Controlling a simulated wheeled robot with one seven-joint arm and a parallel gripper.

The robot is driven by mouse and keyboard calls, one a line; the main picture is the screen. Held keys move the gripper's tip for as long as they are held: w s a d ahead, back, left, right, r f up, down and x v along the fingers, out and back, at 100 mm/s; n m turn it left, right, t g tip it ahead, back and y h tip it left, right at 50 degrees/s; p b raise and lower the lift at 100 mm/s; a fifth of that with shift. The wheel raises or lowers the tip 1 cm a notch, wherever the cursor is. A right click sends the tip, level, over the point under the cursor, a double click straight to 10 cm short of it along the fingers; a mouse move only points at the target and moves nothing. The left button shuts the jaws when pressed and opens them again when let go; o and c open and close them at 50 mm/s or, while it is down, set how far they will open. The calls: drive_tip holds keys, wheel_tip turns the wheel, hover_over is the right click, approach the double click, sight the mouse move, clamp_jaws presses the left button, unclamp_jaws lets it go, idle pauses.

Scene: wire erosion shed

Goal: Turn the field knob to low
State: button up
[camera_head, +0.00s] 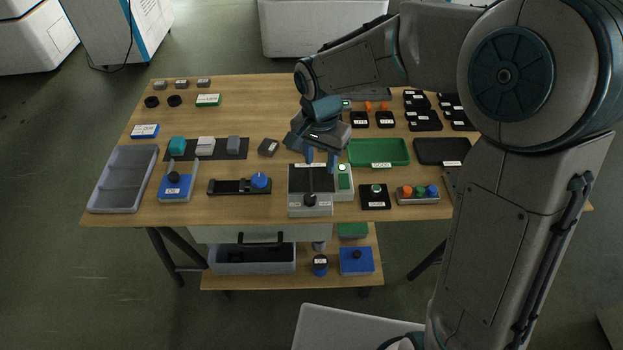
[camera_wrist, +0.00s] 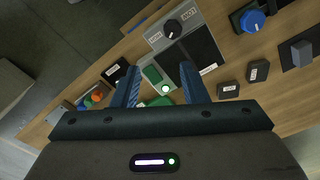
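The field knob is likely the black round knob (camera_head: 310,200) on the front part of a grey unit with a dark panel (camera_head: 325,178). In the wrist view the knob (camera_wrist: 172,28) sits between two white labels: one looks like HIGH (camera_wrist: 154,38), the other looks like LOW upside down (camera_wrist: 190,15). A pale mark shows on the knob; I cannot tell surely which label it points at. My gripper (camera_head: 320,158) is open and empty, above the back of the unit, apart from the knob. Its two blue fingers (camera_wrist: 160,82) also show in the wrist view.
A blue knob on a black slide (camera_head: 259,180) is to the left, a black button box (camera_head: 375,195) to the right. A green tray (camera_head: 379,150) lies behind. Bare wood shows at the front left.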

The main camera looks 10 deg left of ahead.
sight(310, 197)
drive_tip(key=f, duration=0.4)
drive_tip(key=a+f, duration=0.1)
drive_tip(key=f, duration=0.4)
drive_tip(key=a+f+p, duration=0.1)
drive_tip(key=f, duration=0.4)
drive_tip(key=shift+w+a+f, duration=0.1)
drive_tip(key=shift+a, duration=0.1)
drive_tip(key=c, duration=0.7)
